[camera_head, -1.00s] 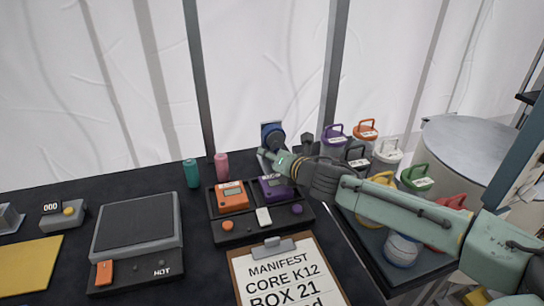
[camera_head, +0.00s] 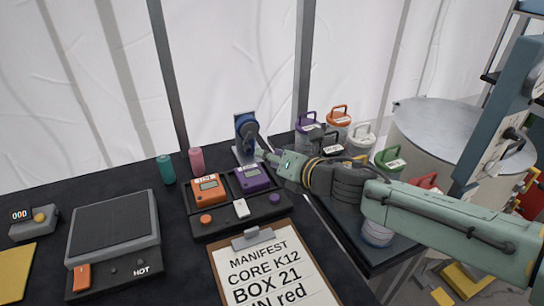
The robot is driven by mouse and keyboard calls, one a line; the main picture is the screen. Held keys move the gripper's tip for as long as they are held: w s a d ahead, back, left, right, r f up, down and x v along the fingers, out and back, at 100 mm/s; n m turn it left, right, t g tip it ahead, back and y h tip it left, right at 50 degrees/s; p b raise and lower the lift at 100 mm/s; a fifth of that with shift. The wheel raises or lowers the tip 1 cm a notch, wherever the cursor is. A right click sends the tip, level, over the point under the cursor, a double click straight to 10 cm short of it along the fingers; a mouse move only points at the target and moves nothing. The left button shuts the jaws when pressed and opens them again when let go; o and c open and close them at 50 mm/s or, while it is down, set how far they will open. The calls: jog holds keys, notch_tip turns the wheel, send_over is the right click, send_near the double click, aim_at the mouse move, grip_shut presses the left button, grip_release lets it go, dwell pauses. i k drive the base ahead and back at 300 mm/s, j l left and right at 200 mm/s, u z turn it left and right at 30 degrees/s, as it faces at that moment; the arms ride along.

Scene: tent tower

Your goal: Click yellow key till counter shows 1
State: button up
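The counter box (camera_head: 33,224) is a small grey unit at the far left of the table. Its dark display (camera_head: 20,214) reads 000. The yellow key (camera_head: 40,217) is a round button on the box, right of the display. My gripper (camera_head: 262,154) is at the end of my green arm, near the blue device at the back of the table, far to the right of the counter box. Its fingers are small and partly hidden, so I cannot tell whether it is open or shut.
A hot plate (camera_head: 113,230), marked HOT, stands between the counter box and a tray with orange (camera_head: 209,189) and purple (camera_head: 252,179) meters. Teal (camera_head: 166,170) and pink (camera_head: 197,160) cylinders stand behind. A clipboard (camera_head: 262,268) lies in front. A yellow sheet (camera_head: 12,268) lies front left.

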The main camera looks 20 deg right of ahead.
aim_at(41, 216)
jog(key=k, duration=1)
